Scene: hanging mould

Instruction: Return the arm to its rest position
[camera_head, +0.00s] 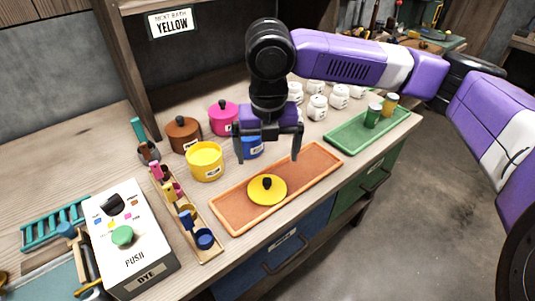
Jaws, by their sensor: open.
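My gripper (269,153) hangs from my purple and white arm above the workbench. Its two dark fingers are apart and point down, with nothing held between them. It is above the far side of an orange tray (318,163). A yellow lid with a black knob (267,190) lies on that tray, below and apart from the fingers. A blue pot (252,148) is partly hidden behind the gripper.
An open yellow pot (205,161), a brown pot (183,134) and a pink pot (223,118) stand left of my gripper. A dye box (132,246) stands front left. A green tray (354,138) holds two small jars. A sign (172,22) reads "YELLOW".

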